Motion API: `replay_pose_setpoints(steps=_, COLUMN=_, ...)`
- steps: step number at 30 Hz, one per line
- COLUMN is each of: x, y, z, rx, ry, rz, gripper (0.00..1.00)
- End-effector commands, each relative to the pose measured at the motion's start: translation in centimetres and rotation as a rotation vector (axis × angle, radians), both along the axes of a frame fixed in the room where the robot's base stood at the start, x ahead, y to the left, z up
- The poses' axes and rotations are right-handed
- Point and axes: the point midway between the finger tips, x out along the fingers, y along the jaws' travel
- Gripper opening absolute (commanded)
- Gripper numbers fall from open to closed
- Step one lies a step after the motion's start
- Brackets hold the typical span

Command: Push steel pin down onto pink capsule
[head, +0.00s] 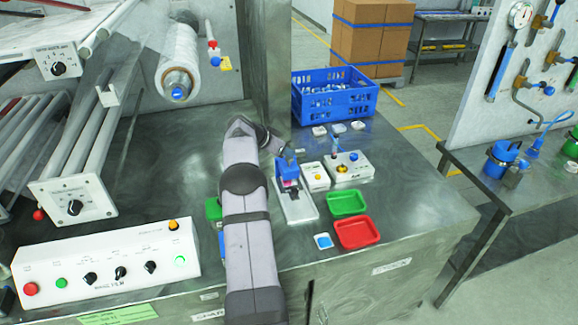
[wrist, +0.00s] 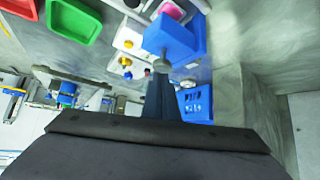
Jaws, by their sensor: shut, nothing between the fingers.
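A blue bracket (head: 287,166) stands on a pale base plate (head: 297,209), just right of my arm. It also shows in the wrist view (wrist: 172,38). The pink capsule shows as a small pink patch low in the bracket in the head view and at the top of the wrist view (wrist: 174,9). A small round grey head (wrist: 161,66), seemingly the steel pin's, shows beside the bracket, at my fingertips. My gripper (wrist: 161,78) is shut and empty. Whether it touches the pin I cannot tell. My arm hides the fingertips in the head view.
Right of the bracket are a white box with a yellow button (head: 315,177) and a white unit with knobs (head: 350,168). A green tray (head: 347,204) and red tray (head: 358,233) lie in front. A blue crate (head: 334,96) stands behind. The table's right side is clear.

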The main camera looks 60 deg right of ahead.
Motion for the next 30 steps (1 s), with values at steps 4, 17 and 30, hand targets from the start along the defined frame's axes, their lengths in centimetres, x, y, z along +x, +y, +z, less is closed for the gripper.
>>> replay_pose_setpoints(steps=4, x=0.0, y=0.0, z=-0.4, rx=0.001, ry=0.0, rz=0.0, gripper=0.0)
replay_pose_setpoints(steps=17, x=0.0, y=0.0, z=-1.0, rx=0.001, ry=0.0, rz=-0.001, gripper=0.0)
replay_pose_setpoints(steps=30, x=0.0, y=0.1, z=-1.4, rx=0.004, ry=0.001, rz=-0.001, gripper=0.0)
